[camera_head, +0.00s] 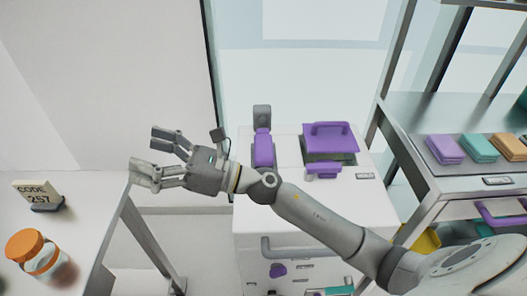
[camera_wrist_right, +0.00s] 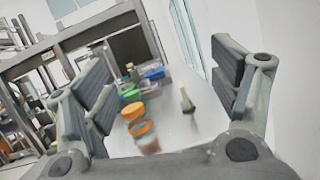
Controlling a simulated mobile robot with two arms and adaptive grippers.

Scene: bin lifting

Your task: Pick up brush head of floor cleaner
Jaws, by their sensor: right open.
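I cannot make out a floor cleaner brush head in either view. My right gripper (camera_head: 150,153) is open and empty. Its arm reaches across from the lower right, with the fingers pointing left above the gap beside the left table. In the right wrist view the two fingers of the right gripper (camera_wrist_right: 165,88) stand wide apart, with nothing between them in contact. My left gripper is out of view.
A white cabinet (camera_head: 262,225) with a purple-handled lid (camera_head: 330,140) stands behind my arm. The left white table (camera_head: 85,190) holds an orange-lidded jar (camera_head: 38,252) and a code sign (camera_head: 38,193). A metal shelf (camera_head: 415,112) with folded cloths (camera_head: 480,147) stands right.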

